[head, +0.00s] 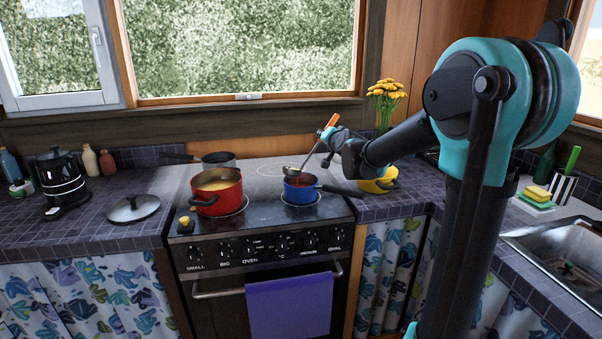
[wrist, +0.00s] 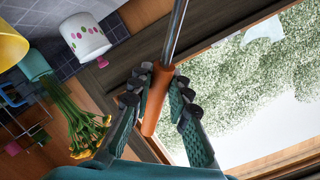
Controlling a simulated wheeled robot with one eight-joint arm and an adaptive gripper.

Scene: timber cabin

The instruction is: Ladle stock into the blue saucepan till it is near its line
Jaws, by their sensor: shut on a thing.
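The blue saucepan (head: 299,190) stands on the right front of the stove, its dark handle pointing right. The red pot (head: 216,192) stands to its left with yellowish-orange liquid in it. My gripper (head: 332,134) is above and to the right of the blue saucepan. It is shut on the orange handle of the ladle, which shows in the wrist view (wrist: 157,103). The ladle's metal shaft (head: 311,155) slants down to the left, and its bowl is at the blue saucepan's back left rim. The saucepan's line, its level and the bowl's contents cannot be made out.
A dark pan (head: 217,158) stands behind the red pot. A lid (head: 132,208) and a black kettle (head: 59,180) are on the left counter. A yellow pot (head: 378,184) stands close on the right, with yellow flowers (head: 387,92) behind it.

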